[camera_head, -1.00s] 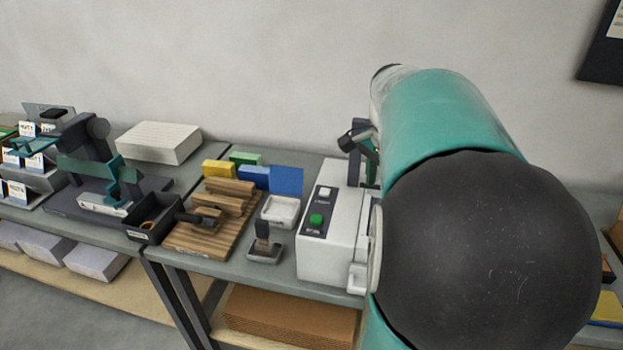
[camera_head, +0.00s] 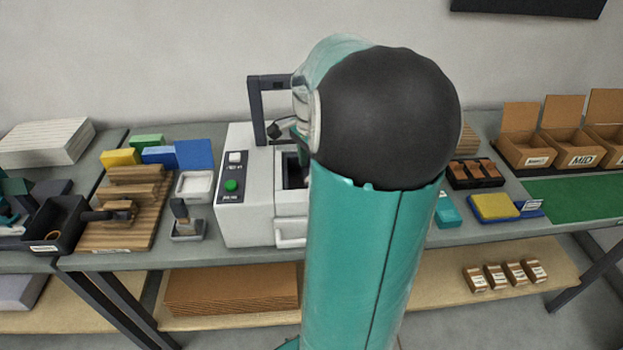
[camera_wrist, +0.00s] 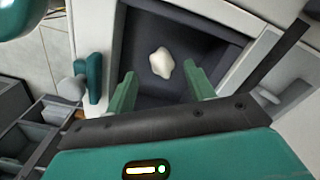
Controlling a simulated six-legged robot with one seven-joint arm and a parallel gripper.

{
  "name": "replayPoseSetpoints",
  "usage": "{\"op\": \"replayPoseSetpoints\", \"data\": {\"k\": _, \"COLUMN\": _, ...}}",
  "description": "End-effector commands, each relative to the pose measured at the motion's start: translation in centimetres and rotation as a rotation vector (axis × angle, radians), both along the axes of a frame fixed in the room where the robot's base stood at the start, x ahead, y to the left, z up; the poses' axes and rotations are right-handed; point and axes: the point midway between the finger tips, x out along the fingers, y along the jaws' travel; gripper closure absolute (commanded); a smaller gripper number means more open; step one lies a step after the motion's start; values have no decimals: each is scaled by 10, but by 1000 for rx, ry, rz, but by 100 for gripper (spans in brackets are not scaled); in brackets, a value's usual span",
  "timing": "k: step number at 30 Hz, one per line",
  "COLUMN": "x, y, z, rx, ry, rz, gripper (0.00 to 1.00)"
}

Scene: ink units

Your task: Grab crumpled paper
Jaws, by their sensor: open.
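The crumpled paper (camera_wrist: 162,62) is a small white lump lying in the dark square recess (camera_wrist: 143,30) of the white machine (camera_head: 262,220). In the wrist view it shows between and beyond the fingertips of my gripper (camera_wrist: 157,88). The two teal fingers are spread apart, with nothing between them touching the paper. In the head view my arm hides most of the recess, and the paper does not show there.
A dark frame (camera_head: 254,105) stands up from the machine. A wooden stepped block (camera_head: 130,220), a white dish (camera_head: 195,186) and a stamp (camera_head: 186,227) lie to its left. Cardboard boxes (camera_head: 527,150) and a yellow pad (camera_head: 494,206) lie right.

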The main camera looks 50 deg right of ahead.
Motion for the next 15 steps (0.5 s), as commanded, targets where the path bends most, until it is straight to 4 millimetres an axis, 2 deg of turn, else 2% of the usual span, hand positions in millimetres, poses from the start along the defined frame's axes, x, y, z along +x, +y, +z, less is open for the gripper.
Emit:
{"op": "replayPoseSetpoints", "data": {"k": 3, "x": 1, "y": -3, "z": -21, "rx": 7, "ry": 1, "rz": -1, "gripper": 46}}
{"op": "replayPoseSetpoints", "data": {"k": 6, "x": 1, "y": -3, "z": -33, "rx": 3, "ry": 1, "rz": -2, "gripper": 46}}
{"op": "replayPoseSetpoints", "data": {"k": 15, "x": 2, "y": -3, "z": -39, "rx": 0, "ry": -1, "rz": 0, "gripper": 46}}
